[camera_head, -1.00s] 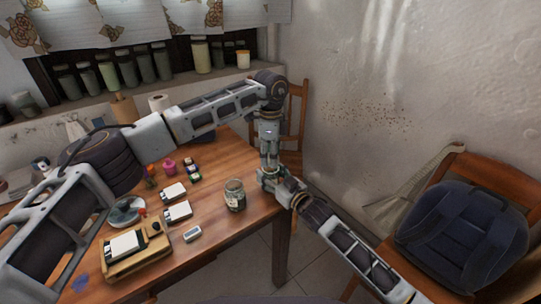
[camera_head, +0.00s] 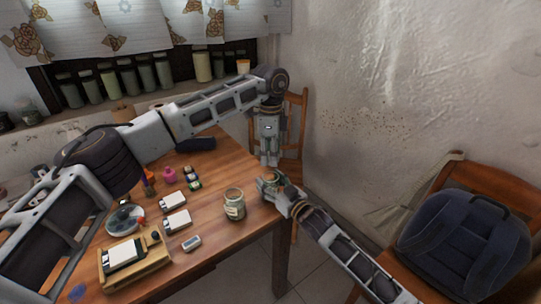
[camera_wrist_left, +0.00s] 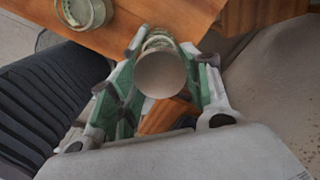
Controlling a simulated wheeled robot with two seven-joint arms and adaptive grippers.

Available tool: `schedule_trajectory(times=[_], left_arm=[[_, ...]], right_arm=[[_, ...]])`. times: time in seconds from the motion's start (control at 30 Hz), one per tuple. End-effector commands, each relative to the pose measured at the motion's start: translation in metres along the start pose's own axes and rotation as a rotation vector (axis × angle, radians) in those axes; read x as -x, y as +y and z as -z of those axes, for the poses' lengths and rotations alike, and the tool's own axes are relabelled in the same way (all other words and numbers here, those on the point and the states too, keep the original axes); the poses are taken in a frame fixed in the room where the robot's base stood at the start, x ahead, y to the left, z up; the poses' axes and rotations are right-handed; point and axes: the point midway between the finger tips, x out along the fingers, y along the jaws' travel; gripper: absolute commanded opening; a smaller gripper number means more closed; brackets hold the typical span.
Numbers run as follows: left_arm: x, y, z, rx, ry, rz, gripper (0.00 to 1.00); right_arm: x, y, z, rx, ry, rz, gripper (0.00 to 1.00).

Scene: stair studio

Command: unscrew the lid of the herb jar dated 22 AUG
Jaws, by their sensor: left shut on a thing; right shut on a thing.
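A round grey lid (camera_wrist_left: 160,74) sits between the fingers of my left gripper (camera_wrist_left: 158,85), which is shut on it. In the head view my left gripper (camera_head: 269,162) points down beside the table's right end. Part of a glass jar (camera_wrist_left: 157,40) shows behind the lid in the left wrist view. My right gripper (camera_head: 272,187) is just below the left and shut on this jar, mostly hidden. I cannot tell whether lid and jar still touch. A second glass jar (camera_head: 234,206) stands upright on the table near the right edge. No date is readable on either jar.
The wooden table (camera_head: 215,222) also holds white-labelled boxes (camera_head: 177,221), a small white device (camera_head: 191,243) and a wooden tray (camera_head: 150,268). A chair with a dark blue backpack (camera_head: 465,240) stands at right. Several jars (camera_head: 130,82) line the sill.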

Motion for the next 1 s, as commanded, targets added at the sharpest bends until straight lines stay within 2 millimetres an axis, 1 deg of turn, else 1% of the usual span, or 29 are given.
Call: schedule_trajectory(times=[0.07,0.1,0.27,0.73,0.87,1.0], left_arm=[[0.000,0.000,0.000,0.000,0.000,0.000,0.19],[0.000,0.000,0.000,0.000,0.000,0.000,0.19],[-0.001,0.000,0.000,0.000,0.000,0.000,0.19],[-0.001,0.000,0.000,0.000,0.000,0.000,0.19],[-0.001,0.000,0.000,0.000,0.000,0.000,0.19],[-0.001,0.000,0.000,0.000,0.000,0.000,0.19]], right_arm=[[0.000,0.000,0.000,0.000,0.000,0.000,0.00],[0.000,0.000,0.000,0.000,0.000,0.000,0.61],[0.000,0.000,0.000,0.000,0.000,0.000,0.82],[0.002,0.000,0.000,0.000,0.000,0.000,0.82],[0.007,0.000,-0.001,-0.001,-0.001,-0.001,0.82],[0.017,0.000,-0.001,-0.001,-0.001,0.000,0.82]])
